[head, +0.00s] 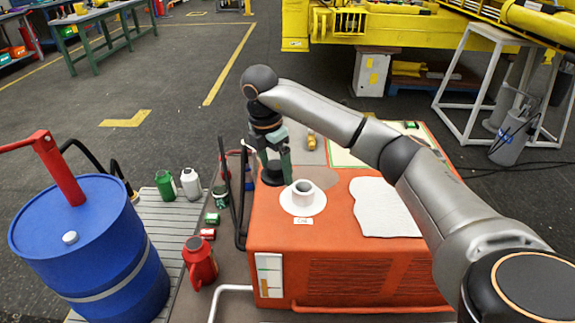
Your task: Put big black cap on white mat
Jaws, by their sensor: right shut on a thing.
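The big black cap (271,177) is at the left back part of the orange cabinet's top. My right gripper (275,163) points down from above and is shut on the cap. I cannot tell whether the cap touches the surface. The white mat (385,210) lies flat on the orange cabinet, to the right of the cap, and its visible part is bare. My right forearm passes over the area behind the mat and hides its right edge. My left gripper is out of view.
A white flanged neck (303,199) stands on the orange cabinet (345,255), just right of and in front of the cap, with a small label before it. A blue drum (95,250), red jug (199,262) and several bottles stand left. A black hose (242,200) runs close to the cap.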

